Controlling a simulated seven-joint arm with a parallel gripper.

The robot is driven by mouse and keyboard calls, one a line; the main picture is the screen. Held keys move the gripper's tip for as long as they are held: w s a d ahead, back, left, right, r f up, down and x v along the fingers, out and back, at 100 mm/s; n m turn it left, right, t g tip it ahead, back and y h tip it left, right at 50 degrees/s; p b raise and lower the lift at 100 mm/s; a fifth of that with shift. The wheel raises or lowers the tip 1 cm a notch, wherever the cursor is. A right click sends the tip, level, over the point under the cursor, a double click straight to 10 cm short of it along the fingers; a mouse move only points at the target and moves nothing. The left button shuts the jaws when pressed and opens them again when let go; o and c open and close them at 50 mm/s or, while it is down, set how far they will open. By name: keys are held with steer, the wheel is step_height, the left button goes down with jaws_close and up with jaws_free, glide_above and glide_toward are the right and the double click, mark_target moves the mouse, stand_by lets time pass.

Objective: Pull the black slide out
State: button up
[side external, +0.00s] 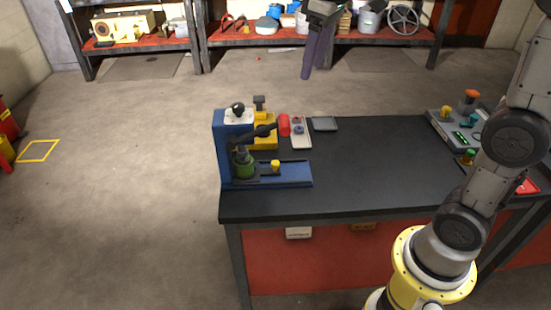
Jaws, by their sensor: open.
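A blue press-like machine (231,151) stands on the left part of the black bench. Its low blue base (297,174) carries dark strips and what looks like the black slide (264,171), with a yellow knob (275,165) standing up at it. A green round part (243,164) sits left of the knob, under the machine's head. A black lever with a red grip (284,125) sticks out to the right. My gripper (314,78) hangs at the top of the view, open and empty, fingers downward, well away from the slide. The slide's exact edges are too small to tell.
Behind the machine are a yellow device (265,137), a light panel with knobs (300,138) and a grey tray (324,124). A control box (462,128) with coloured buttons stands at the right. The middle of the bench top (370,165) is clear.

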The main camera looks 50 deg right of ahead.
steer(key=w+d+f+n+g, duration=0.15)
steer(key=w+f, duration=0.35)
steer(key=w, duration=0.6)
glide_toward(276, 162)
steer(key=shift+g, duration=0.35)
steer(key=f, duration=0.8)
steer(key=shift+w+a+f, duration=0.15)
steer(key=shift+w+f, duration=0.05)
steer(key=shift+f, duration=0.1)
jaws_close()
stand_by(0.6)
